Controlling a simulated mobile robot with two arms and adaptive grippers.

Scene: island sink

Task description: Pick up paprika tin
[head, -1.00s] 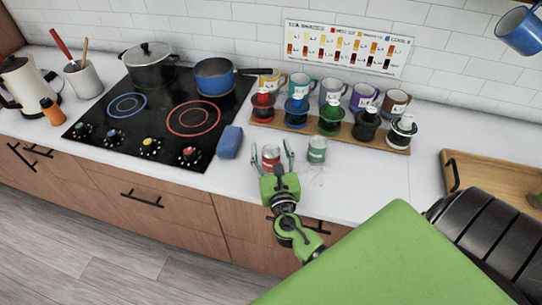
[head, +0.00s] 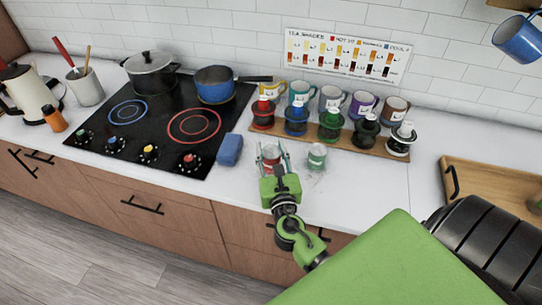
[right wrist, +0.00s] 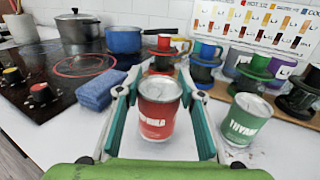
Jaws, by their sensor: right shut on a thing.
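The red paprika tin (head: 270,154) stands upright on the white counter, in front of the wooden shelf of cup stands. It also shows in the right wrist view (right wrist: 158,110), with its label facing me. My right gripper (head: 272,149) is shut on the tin, with one finger on each side. The fingers also show in the right wrist view (right wrist: 160,78). I cannot see the tin lifted off the counter. My left gripper is not in view.
A green thyme tin (head: 317,156) stands close on the right and also shows in the wrist view (right wrist: 245,120). The wooden shelf (head: 345,142) is behind. Counter in front is clear.

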